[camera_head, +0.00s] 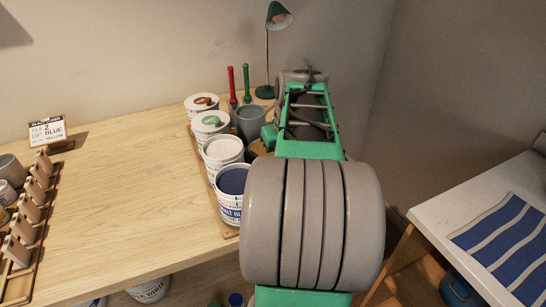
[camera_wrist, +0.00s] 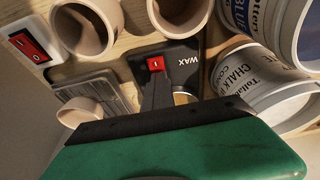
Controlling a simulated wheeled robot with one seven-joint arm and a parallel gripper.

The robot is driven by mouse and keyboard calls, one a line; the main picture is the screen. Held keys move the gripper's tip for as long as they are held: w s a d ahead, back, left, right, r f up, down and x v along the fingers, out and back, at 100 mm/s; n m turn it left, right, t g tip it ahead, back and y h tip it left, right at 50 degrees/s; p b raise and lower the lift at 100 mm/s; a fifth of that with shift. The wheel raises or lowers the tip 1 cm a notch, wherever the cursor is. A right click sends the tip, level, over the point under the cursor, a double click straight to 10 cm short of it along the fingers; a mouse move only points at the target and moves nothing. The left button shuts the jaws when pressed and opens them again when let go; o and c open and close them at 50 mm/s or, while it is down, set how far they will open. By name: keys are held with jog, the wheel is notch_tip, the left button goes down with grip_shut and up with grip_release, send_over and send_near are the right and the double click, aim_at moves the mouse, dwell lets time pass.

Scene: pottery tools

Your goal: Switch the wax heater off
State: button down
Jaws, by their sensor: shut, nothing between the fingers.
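The wax heater (camera_wrist: 187,56) shows in the wrist view as a dark box marked WAX. Its small red rocker switch (camera_wrist: 155,64) is near the middle of the picture. My gripper (camera_wrist: 156,82) is shut and empty, with its dark fingertips right beside the switch; I cannot tell whether they touch it. Which way the rocker is tipped is too small to tell. In the head view my arm hides the gripper and most or all of the heater.
A second red switch on a white housing (camera_wrist: 27,43) lies at upper left in the wrist view. Round pots (camera_wrist: 85,28) and labelled tubs (camera_wrist: 262,85) crowd the heater. In the head view, a green lamp (camera_head: 279,17) stands behind and the left table top (camera_head: 130,170) is largely clear.

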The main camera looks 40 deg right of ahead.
jog(key=shift+s+a+f, duration=0.15)
jog(key=shift+s+f, duration=0.25)
jog(key=shift+f, duration=0.2)
jog(key=shift+s+a, duration=0.2)
jog(key=shift+s, duration=0.4)
jog(key=p+v, duration=0.1)
jog(key=v, duration=0.1)
jog(key=p+v, duration=0.1)
jog(key=v, duration=0.1)
jog(key=w+p+v, duration=0.1)
jog(key=shift+s+d+r+p, duration=0.1)
jog(key=shift+d+r+p, duration=0.15)
jog(key=shift+r, duration=0.3)
jog(key=v, duration=0.9)
jog(key=shift+s+a+p, duration=0.2)
jog(key=shift+s+p, duration=0.15)
jog(key=shift+p, duration=0.05)
